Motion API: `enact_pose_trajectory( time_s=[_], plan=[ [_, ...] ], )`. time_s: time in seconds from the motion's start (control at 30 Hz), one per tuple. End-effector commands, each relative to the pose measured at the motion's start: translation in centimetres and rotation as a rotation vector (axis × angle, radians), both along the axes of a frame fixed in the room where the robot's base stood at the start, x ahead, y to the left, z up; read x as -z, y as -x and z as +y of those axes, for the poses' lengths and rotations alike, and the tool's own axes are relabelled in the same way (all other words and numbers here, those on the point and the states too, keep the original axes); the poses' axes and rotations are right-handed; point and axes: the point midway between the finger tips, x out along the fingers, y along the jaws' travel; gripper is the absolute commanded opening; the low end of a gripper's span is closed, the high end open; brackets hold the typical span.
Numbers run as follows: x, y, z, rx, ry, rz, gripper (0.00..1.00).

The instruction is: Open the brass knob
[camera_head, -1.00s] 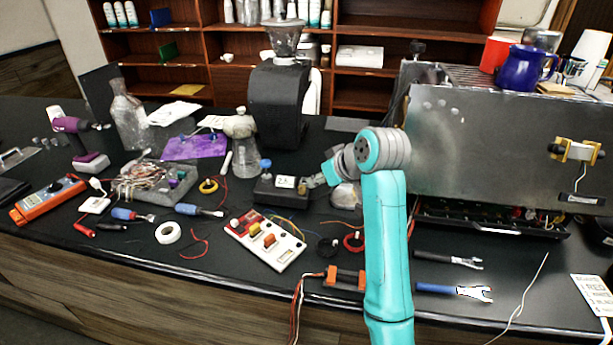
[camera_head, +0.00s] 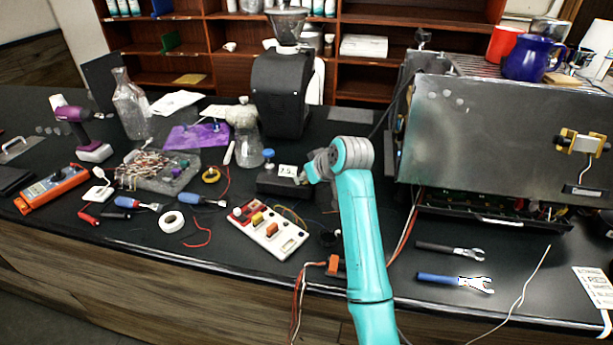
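A black box (camera_head: 275,186) with a white readout label (camera_head: 287,171) and a blue-capped fitting (camera_head: 268,155) sits mid-table. A small dull fitting shows at its right end, at the tip of my arm. It may be the brass knob, but it is too small and covered to be sure. My teal arm reaches up from the front, and its grey wrist bends left toward this box. My gripper (camera_head: 306,177) is at the box's right end, mostly hidden by the wrist. I cannot see its fingers clearly, or whether they touch anything.
A large metal brewer (camera_head: 490,140) with a yellow-bracketed part (camera_head: 582,144) stands at right. A glass flask (camera_head: 248,148) and black grinder (camera_head: 282,95) stand behind the box. A white switch board (camera_head: 268,233) lies in front. Pliers (camera_head: 455,282) lie front right.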

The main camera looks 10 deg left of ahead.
Motion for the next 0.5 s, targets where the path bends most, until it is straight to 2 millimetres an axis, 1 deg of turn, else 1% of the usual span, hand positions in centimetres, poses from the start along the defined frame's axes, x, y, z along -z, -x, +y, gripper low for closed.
enact_pose_trajectory(
  time_s=[0.17,0.2,0.3,0.5],
  plan=[
    [-0.03,-0.01,-0.01,0.000,0.000,0.000,0.33],
    [-0.04,0.00,-0.01,0.000,0.000,0.000,0.23],
    [-0.04,0.00,-0.01,0.000,-0.001,-0.001,0.00],
    [-0.04,0.00,-0.02,-0.003,-0.001,-0.001,0.00]
  ],
)
